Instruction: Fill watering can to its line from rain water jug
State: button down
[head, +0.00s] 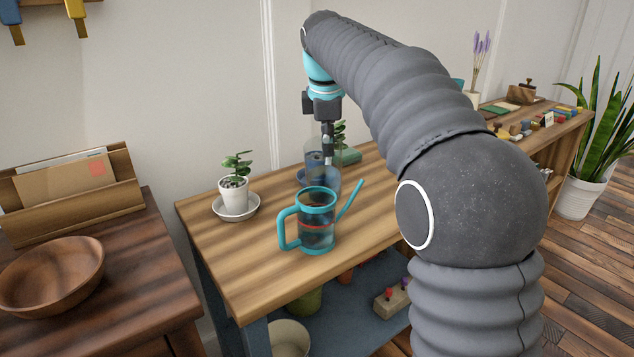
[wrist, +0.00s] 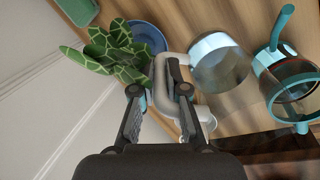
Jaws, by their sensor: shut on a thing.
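The watering can (head: 318,238) has a clear body, teal handle, rim and spout, and a red line around it. It stands on the plank-topped bench; it also shows at the right of the wrist view (wrist: 292,88). I cannot make out its water level. My gripper (wrist: 160,92) is shut on the pale handle of the clear jug (wrist: 218,66). In the head view the jug (head: 326,181) is just behind the can, below my gripper (head: 327,150), partly overlapped by the can. Its tilt and the water in it are hard to tell.
A potted plant (head: 233,193) on a white saucer stands left of the can. A wooden bowl (head: 50,275) sits on the left cabinet. The bench front is clear.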

jog(key=shift+w+d+f+g, duration=0.1)
jog(key=shift+w+f+g, duration=0.4)
jog(key=shift+f+g, duration=0.15)
jog(key=shift+w+r+g+y, duration=0.15)
jog(key=shift+w+r+g, duration=0.1)
jog(key=shift+r+g, duration=0.25)
jog(key=shift+w+r+g+y, duration=0.15)
jog(key=shift+w+r+g, duration=0.1)
jog(key=shift+r, duration=0.4)
jog(key=shift+d+r, duration=0.1)
jog(key=shift+r, duration=0.1)
